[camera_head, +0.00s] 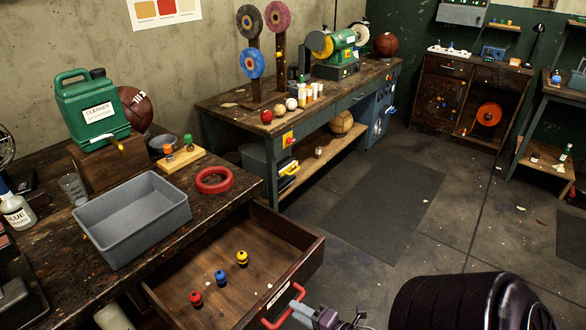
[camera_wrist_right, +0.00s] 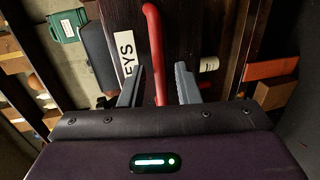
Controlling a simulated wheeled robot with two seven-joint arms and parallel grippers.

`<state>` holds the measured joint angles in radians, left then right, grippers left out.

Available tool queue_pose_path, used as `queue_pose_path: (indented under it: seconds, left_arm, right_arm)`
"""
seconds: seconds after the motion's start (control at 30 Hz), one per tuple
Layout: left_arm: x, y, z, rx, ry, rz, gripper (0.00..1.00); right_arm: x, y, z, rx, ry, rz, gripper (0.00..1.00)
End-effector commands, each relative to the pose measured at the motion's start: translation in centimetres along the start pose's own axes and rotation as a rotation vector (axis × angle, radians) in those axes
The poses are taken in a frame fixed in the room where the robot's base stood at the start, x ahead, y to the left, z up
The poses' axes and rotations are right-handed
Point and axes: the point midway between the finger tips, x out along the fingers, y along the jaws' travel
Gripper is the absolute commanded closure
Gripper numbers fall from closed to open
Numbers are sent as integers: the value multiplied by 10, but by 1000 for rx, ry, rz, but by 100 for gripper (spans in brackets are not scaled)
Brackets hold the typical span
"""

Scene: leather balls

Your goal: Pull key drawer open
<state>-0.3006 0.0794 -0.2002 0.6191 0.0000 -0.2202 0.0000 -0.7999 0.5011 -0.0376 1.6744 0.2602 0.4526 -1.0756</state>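The key drawer (camera_head: 228,258) is pulled out from under the workbench, and its inside shows. A red, a blue and a yellow small knobbed piece stand in it. Its front bears a white label (camera_head: 279,293), reading "EYS" where visible in the wrist view (camera_wrist_right: 125,54), and a red bar handle (camera_head: 283,308). My right gripper (camera_head: 304,312) is at the handle. In the wrist view the red handle (camera_wrist_right: 154,40) runs between its two grey fingers (camera_wrist_right: 160,78), which stand apart with gaps beside the bar. My left gripper is out of view.
On the workbench (camera_head: 150,262) above the drawer are a grey bin (camera_head: 135,222), a red ring (camera_head: 213,180) and a green cleaner can (camera_head: 92,112). A second bench (camera_head: 222,108) stands behind. The floor (camera_head: 385,205) to the right of the drawer is clear.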

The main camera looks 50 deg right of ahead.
Motion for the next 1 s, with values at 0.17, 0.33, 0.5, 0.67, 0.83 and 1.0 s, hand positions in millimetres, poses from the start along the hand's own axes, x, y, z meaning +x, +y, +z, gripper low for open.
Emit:
queue_pose_path:
  seconds: [0.17, 0.33, 0.5, 0.67, 0.83, 1.0]
  left_arm:
    - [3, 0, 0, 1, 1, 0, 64]
    - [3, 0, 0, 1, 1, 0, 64]
    - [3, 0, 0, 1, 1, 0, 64]
    - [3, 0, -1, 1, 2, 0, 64]
    - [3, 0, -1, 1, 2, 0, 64]
    - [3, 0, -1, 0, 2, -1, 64]
  right_arm:
    - [-31, -2, 0, 2, 0, -4, 70]
    - [-46, -1, 0, 1, -1, -1, 70]
    - [-49, 0, 0, 1, 0, 0, 70]
    - [-49, 0, 0, 1, -1, 0, 70]
    - [-49, 0, 0, 1, -1, 0, 70]
    - [-49, -2, 1, 4, -3, -4, 70]
